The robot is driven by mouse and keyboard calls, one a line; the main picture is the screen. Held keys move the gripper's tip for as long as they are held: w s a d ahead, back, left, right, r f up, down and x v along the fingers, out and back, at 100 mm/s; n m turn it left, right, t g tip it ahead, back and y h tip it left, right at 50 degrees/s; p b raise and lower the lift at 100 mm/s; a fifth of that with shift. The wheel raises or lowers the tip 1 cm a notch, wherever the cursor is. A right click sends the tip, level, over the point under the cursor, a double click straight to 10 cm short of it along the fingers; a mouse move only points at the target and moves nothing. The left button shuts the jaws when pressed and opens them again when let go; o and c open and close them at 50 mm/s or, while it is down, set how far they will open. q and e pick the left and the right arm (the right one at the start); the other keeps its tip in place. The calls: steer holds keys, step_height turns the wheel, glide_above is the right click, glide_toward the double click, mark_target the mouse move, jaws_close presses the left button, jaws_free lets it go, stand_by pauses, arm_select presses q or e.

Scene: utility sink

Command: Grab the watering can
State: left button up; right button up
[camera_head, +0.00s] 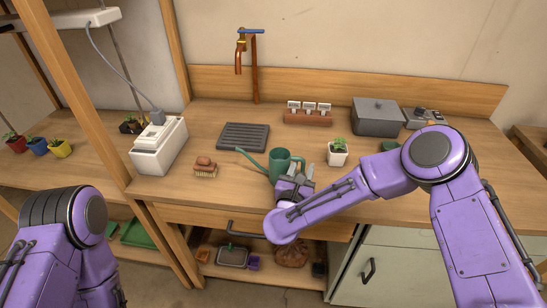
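The green watering can (279,162) stands upright on the wooden counter (221,196), with its spout pointing left. My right gripper (305,172) is at the can's front right side, and its wrist hides the lower part of the can. Slim grey fingertips show beside the can's right side. I cannot tell whether they touch it or how far apart they are. My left arm is at the lower left, and its gripper is not in view.
A potted plant (338,156) stands close on the right. A grey box (377,118) and a copper tap (239,58) are at the back.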

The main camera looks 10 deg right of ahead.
steer(key=shift+f+x, duration=0.25)
steer(key=shift+x, duration=0.85)
steer(key=shift+s+a+r, duration=0.15)
steer(key=shift+s+r, duration=0.15)
steer(key=shift+s, duration=0.05)
jaws_close()
steer(key=shift+w+f, duration=0.1)
